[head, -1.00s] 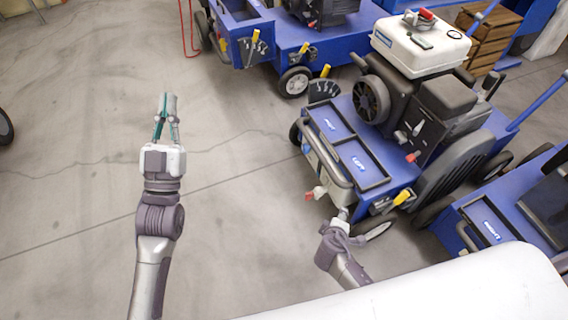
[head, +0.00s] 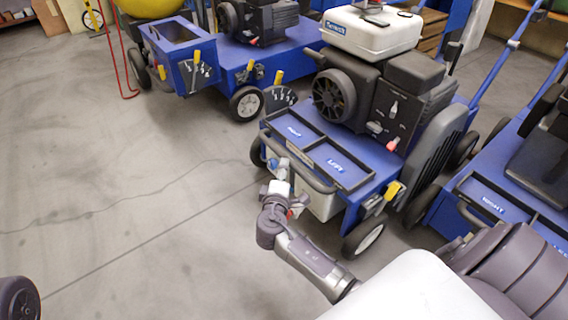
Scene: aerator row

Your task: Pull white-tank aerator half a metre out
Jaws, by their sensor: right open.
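The white-tank aerator is a blue wheeled machine (head: 375,185) right of centre, with a white tank (head: 372,30) on top of a black engine (head: 390,95). A grey bar handle (head: 318,182) runs across its front, below two blue trays. My right gripper (head: 277,170) is at the front of the machine, close to the left part of this bar. It is open, its fingers are small in the picture, and I cannot tell whether the bar lies between them. My left gripper is out of view.
Another blue machine (head: 222,72) stands behind to the left, and a third (head: 485,200) stands close on the right. The concrete floor (head: 130,190) in front and to the left is clear.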

